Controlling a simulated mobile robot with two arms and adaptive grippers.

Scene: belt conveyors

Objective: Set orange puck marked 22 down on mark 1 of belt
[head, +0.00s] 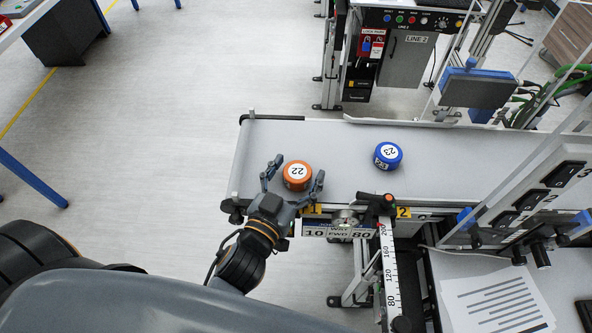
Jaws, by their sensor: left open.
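The orange puck marked 22 (297,176) sits on the grey belt (342,190) near its left end, with its number facing up. My left gripper (293,178) is open, with one finger on each side of the puck; I cannot tell whether the fingers touch it. A yellow mark plate (312,209), partly hidden by my gripper, is on the belt's near edge beside the puck; its number cannot be read. A yellow plate marked 2 (403,212) is farther right on the same edge. My right gripper is not in view.
A blue puck marked 23 (388,156) sits on the belt to the right. A ruler (389,265) and a red-topped post stand at the belt's near side. A control panel (410,20) is behind the belt. A switch panel (540,185) and papers (497,300) are at the right.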

